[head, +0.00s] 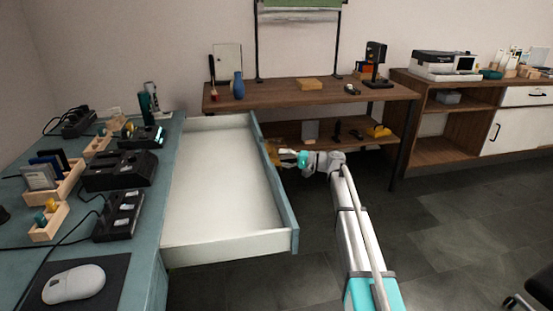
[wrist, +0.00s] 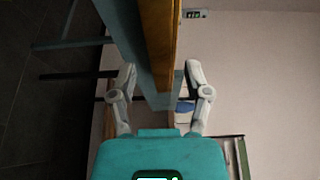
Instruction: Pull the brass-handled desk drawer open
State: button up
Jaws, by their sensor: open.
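The desk drawer (head: 225,185) stands pulled far out from the blue-grey desk (head: 150,255), and its white inside is empty. Its blue-grey front (head: 284,203) faces right. The brass handle (head: 272,152) shows on the outer face of that front, partly hidden by my gripper (head: 287,156). In the wrist view the handle (wrist: 159,40) is a long golden bar running down between the fingers. My gripper (wrist: 160,75) is open there, with one finger on each side of the bar. I cannot tell whether either finger touches it.
The desk top holds a mouse (head: 73,284), black chargers (head: 120,170) and wooden holders (head: 55,185). A wooden shelf table (head: 250,96) stands behind the drawer, with a cabinet (head: 450,85) at right.

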jog(key=s+d, duration=0.1)
jog(key=d, duration=0.7)
jog(key=shift+s+d, duration=0.15)
jog(key=shift+s, duration=0.15)
jog(key=s+f+n+g+h+p, duration=0.1)
jog(key=s+f+h, duration=0.45)
jog(key=s, duration=0.45)
jog(key=s+f+g+h, duration=0.1)
jog(key=s+f+h, duration=0.3)
jog(key=s+f, duration=0.45)
jog(key=s+d+f+h+p, duration=0.1)
jog(key=s+d+h, duration=0.3)
jog(key=s, duration=0.5)
jog(key=s+d+f+h+p, duration=0.1)
jog(key=s+d+h, duration=0.35)
jog(key=s, duration=0.35)
notch_tip(320, 180, up, 37)
jog(key=p, duration=3.7)
jog(key=shift+r+n+g, duration=0.2)
jog(key=shift+n+g, duration=0.2)
